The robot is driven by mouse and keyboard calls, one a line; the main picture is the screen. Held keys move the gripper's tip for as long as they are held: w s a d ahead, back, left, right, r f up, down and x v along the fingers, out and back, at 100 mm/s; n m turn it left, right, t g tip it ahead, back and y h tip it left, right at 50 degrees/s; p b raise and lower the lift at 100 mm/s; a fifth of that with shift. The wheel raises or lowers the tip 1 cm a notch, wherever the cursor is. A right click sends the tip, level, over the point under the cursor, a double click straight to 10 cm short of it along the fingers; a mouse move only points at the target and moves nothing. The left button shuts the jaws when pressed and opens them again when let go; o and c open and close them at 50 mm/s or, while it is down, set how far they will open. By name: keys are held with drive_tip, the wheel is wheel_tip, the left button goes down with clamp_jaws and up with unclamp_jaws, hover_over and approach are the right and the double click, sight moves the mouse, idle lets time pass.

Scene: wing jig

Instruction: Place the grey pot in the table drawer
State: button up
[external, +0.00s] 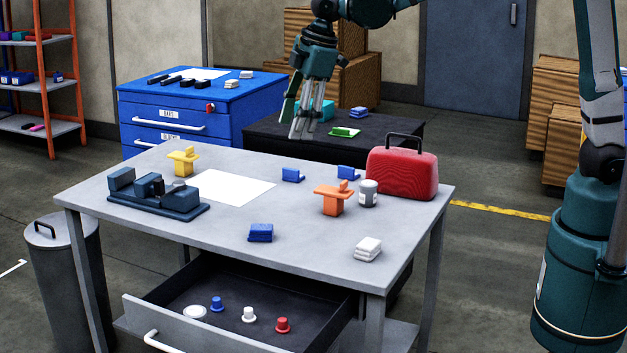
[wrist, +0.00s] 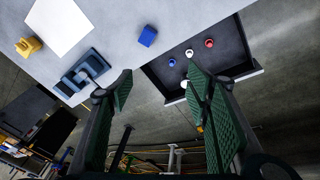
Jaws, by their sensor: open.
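The grey pot (external: 368,193) stands upright on the table (external: 330,255), between an orange part and the red case. I cannot pick it out in the wrist view. The table drawer (external: 240,320) is pulled open at the front and holds a white disc and small blue, white and red knobs. The drawer also shows in the wrist view (wrist: 240,55). My gripper (external: 305,122) is raised above the table, apart from the pot. In the wrist view my gripper (wrist: 160,85) has its green-padded fingers spread with nothing between them.
A red case (external: 402,174) stands right of the pot and an orange part (external: 333,199) left of it. A dark blue jig (external: 160,198), yellow part (external: 184,161), white sheet (external: 228,188), blue blocks (external: 261,233) and white blocks (external: 368,249) are on the table. The drawer has free floor behind the knobs.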

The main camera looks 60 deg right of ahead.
drive_tip(key=s+d+r+m+t, duration=0.2)
drive_tip(key=s+d+m, duration=0.2)
drive_tip(key=s+d, duration=0.65)
drive_tip(key=s+d+r+m+t, duration=0.1)
drive_tip(key=s+d+r+m, duration=0.25)
drive_tip(key=s+d, duration=0.75)
drive_tip(key=s+d+f+m+t+h, duration=0.1)
drive_tip(key=s+f+m, duration=0.2)
drive_tip(key=s, duration=0.9)
drive_tip(key=shift+s+f, duration=0.4)
drive_tip(key=shift+f, duration=0.55)
drive_tip(key=shift+d+f+m, duration=0.1)
drive_tip(key=shift+m, duration=0.15)
